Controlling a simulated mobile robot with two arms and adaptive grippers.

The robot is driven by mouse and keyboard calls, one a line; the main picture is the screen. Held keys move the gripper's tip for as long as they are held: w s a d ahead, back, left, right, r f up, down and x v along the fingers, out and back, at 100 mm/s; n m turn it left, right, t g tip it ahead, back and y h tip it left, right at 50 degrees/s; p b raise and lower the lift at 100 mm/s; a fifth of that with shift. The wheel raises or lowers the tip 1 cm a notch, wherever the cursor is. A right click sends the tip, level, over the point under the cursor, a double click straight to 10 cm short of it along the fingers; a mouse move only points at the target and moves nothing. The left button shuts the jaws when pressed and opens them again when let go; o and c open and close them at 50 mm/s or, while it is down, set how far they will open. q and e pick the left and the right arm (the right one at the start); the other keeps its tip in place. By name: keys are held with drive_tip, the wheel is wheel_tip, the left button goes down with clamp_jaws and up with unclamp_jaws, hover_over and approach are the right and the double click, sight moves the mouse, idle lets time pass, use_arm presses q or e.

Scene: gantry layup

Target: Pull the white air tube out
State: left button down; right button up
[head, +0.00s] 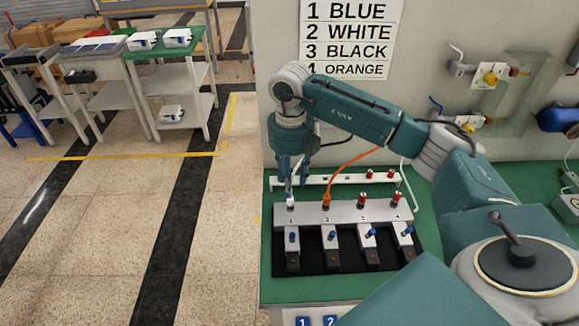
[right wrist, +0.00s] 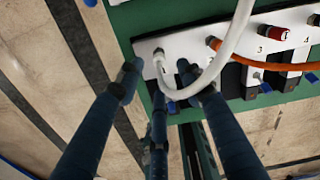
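The white air tube (right wrist: 232,45) curves down from the top of the right wrist view and bends back up to the first port of the pale manifold (head: 345,211). In the head view only a short white piece (head: 291,202) of it shows clearly at port 1. My right gripper (head: 291,185) points down over port 1. In the right wrist view its dark fingers (right wrist: 160,82) are spread around the tube's end, with visible gaps, so it looks open. Whether any finger touches the tube cannot be told. My left gripper is not in view.
An orange tube (head: 327,197) is plugged in at port 2, close beside my fingers. Red fittings (head: 361,199) stand at ports 3 and 4. Blue-handled valves (head: 331,236) line the manifold's front. A white rack (head: 343,180) stands behind. A sign (head: 348,38) hangs on the wall.

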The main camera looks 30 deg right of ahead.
wheel_tip(320, 180, down, 7)
drive_tip(key=shift+r+p, duration=0.1)
drive_tip(key=shift+p, duration=0.7)
clamp_jaws()
